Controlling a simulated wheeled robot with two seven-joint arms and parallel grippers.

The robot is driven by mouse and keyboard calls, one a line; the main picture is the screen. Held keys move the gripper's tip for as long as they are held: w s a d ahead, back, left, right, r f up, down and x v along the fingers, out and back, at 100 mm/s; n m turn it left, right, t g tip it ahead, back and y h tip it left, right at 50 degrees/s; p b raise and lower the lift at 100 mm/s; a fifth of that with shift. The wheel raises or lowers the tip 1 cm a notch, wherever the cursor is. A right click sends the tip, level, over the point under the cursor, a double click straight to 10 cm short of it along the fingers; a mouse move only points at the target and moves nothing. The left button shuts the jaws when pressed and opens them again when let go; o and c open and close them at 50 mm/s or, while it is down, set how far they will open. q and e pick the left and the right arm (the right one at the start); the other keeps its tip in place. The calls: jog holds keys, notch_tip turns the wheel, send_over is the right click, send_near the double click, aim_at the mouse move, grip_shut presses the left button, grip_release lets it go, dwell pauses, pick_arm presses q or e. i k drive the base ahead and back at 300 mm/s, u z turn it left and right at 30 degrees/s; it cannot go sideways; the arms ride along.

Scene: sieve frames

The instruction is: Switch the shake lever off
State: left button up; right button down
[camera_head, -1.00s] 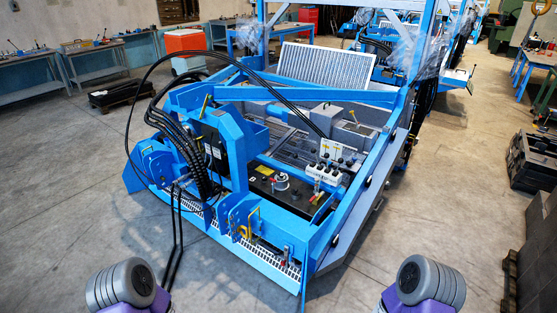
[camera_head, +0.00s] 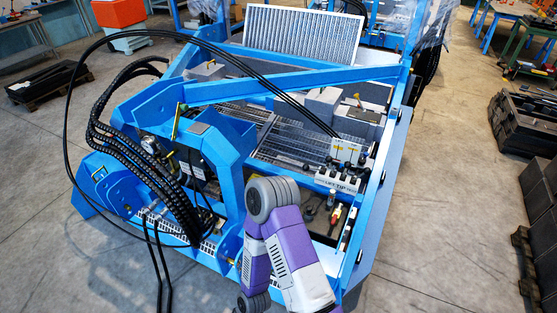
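The blue machine (camera_head: 300,78) fills the middle of the head view. On its right side is a valve block (camera_head: 338,182) with a white label whose readable words are "LIFT" and "TIP". Short dark-knobbed levers stand along it. A white panel (camera_head: 346,150) with small yellow marks stands just behind the block. I cannot tell which lever is the shake lever or its position. One of my purple and grey arms is bent in front of the machine, its grey joint just left of and below the block, hiding part of the machine's near deck. Neither gripper shows.
Black hoses (camera_head: 110,140) loop over the machine's left side. A blue beam (camera_head: 290,82) crosses above the deck. A small red-and-yellow fitting (camera_head: 337,213) stands below the block. Black crates (camera_head: 520,122) are on the right.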

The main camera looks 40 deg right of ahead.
aim_at(305, 168)
jog(key=z, duration=0.55)
jog(key=i, duration=1.15)
jog(key=z, duration=0.65)
